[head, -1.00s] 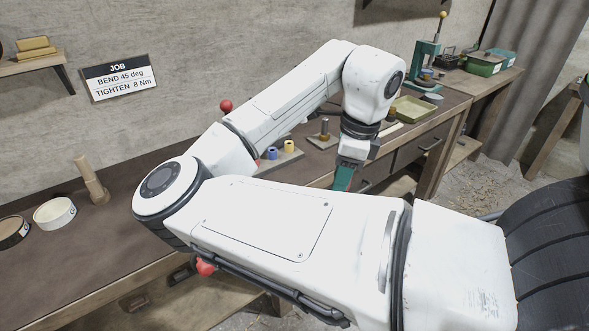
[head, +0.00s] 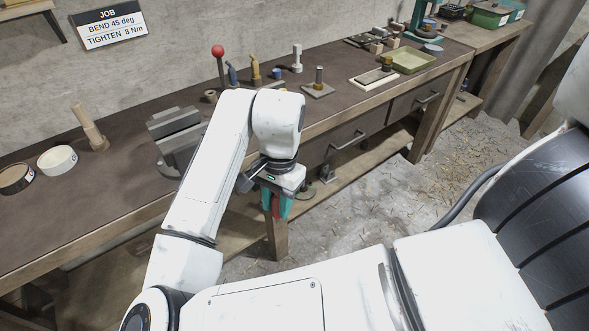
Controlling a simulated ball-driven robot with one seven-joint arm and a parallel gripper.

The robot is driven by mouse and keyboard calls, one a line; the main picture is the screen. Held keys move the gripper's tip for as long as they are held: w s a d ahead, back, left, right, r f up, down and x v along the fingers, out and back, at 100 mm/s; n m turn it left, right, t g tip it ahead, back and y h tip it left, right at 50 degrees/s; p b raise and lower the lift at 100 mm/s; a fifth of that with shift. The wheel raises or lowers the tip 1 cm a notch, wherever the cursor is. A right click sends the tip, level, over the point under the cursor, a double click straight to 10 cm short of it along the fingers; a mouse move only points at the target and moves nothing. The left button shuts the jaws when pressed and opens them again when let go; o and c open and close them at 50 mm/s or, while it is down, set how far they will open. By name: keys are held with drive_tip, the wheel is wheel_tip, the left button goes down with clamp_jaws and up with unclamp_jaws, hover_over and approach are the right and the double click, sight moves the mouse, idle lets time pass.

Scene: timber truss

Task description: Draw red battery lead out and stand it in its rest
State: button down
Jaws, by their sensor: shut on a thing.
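My gripper (head: 276,204) hangs pointing down in front of the workbench's front edge. Its teal fingers are shut on a narrow red piece (head: 276,206), which I take to be the red battery lead. Most of it is hidden by the fingers, and I cannot see its full length or lower end clearly. I cannot tell which thing on the bench is the lead's rest, or where the lead was plugged in.
The brown workbench (head: 75,215) carries a grey vise (head: 172,138), a red-knobbed lever (head: 218,54), blue and yellow upright pieces, a white post (head: 297,60), and a shallow tray (head: 408,61). Two round tins and a wooden peg (head: 88,127) stand left. Straw-strewn floor is open at right.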

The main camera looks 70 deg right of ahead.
drive_tip(key=w+a+f+n+g, duration=0.1)
drive_tip(key=w+a+f+n, duration=0.5)
drive_tip(key=a+f+n, duration=0.2)
drive_tip(key=w+a+f+n+h, duration=0.1)
drive_tip(key=w+a+f+n, duration=0.5)
drive_tip(key=a+f+n, duration=0.3)
drive_tip(key=n, duration=0.2)
drive_tip(key=shift+f+n+g+h, duration=0.3)
drive_tip(key=shift+g, duration=0.1)
